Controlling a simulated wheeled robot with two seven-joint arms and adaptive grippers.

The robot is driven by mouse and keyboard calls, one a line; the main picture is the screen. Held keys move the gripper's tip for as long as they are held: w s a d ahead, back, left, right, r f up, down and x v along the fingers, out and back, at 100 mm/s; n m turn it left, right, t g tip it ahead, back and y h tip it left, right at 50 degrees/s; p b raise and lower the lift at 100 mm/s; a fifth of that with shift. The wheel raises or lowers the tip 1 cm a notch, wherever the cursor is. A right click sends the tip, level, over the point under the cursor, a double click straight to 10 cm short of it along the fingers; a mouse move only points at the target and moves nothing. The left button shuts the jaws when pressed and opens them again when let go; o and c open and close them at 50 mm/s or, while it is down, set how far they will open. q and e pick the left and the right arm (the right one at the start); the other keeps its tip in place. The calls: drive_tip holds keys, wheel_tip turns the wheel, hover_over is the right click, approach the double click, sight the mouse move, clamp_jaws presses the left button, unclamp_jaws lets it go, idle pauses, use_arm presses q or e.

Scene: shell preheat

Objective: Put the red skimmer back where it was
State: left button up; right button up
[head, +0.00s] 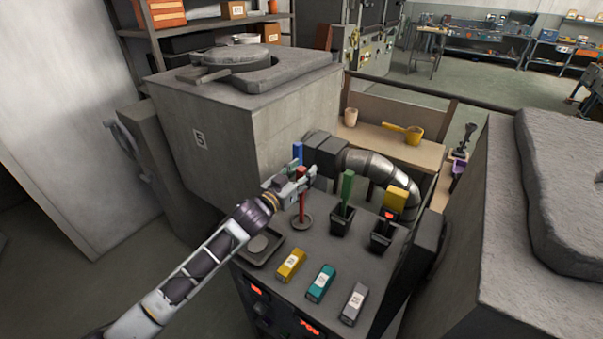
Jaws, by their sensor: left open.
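The red skimmer (302,206) has a thin red upright handle. Its lower end meets a round grey disc on the dark bench top (328,246); I cannot tell whether the disc is its own head or a rest. My left gripper (309,175) is open at the upper part of the red handle, with fingers beside or around it; contact is unclear. A blue handle (297,151) stands just behind the gripper, its lower part hidden. A green handle (347,184) stands in a black cup (342,221). My right gripper is not in view.
A second black cup (381,238) holds a yellow-topped item (396,198). Yellow (291,266), teal (320,284) and grey (354,304) labelled blocks lie in front. A dark square tray (274,256) is at left. A large grey furnace block (215,135) rises behind.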

use_arm(q)
drive_tip(key=shift+r, duration=0.15)
drive_tip(key=shift+s+a, duration=0.1)
drive_tip(key=shift+s, duration=0.05)
drive_tip(key=shift+v, duration=3.35)
drive_tip(key=v, duration=0.5)
drive_tip(key=shift+b, duration=0.4)
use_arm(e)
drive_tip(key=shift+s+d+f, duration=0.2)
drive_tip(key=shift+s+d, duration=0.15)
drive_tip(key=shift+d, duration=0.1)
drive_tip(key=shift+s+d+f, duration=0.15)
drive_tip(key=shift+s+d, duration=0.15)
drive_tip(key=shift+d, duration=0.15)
